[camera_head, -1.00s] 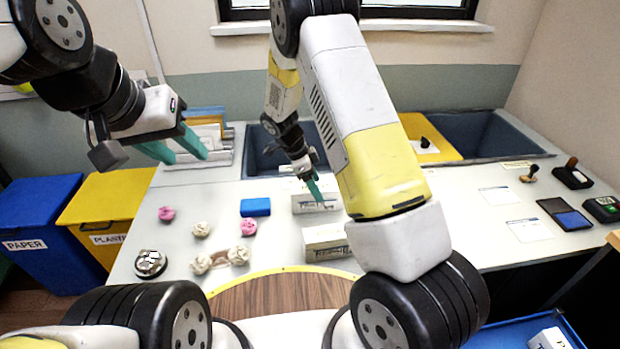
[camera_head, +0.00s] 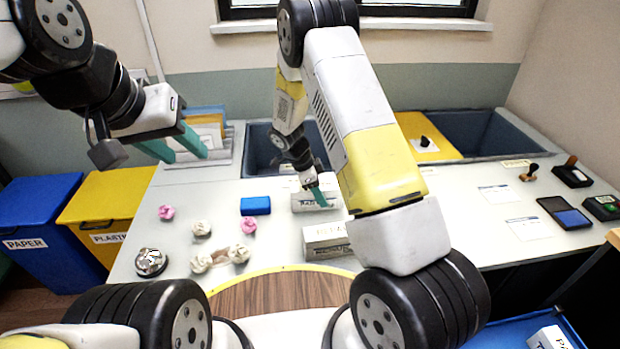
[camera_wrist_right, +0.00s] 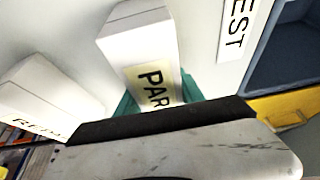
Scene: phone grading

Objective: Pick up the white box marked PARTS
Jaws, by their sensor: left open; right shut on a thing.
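The white box marked PARTS (camera_head: 300,201) is on the white table near the middle in the head view. In the right wrist view the same box (camera_wrist_right: 140,46) lies between the teal fingers, with its black PAR lettering partly cut off by the gripper body. My right gripper (camera_head: 320,198) is shut on this box. I see no clear gap under the box. My left gripper (camera_head: 187,149) is open and empty, raised over the table's left back part.
Another white box (camera_head: 325,241) stands just in front, beside my right arm; its lettering is partly hidden. A blue block (camera_head: 255,206), crumpled white and pink balls, and a silver bell-like object (camera_head: 150,262) lie left. Blue bins are sunk behind. A phone-like device (camera_head: 565,213) lies right.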

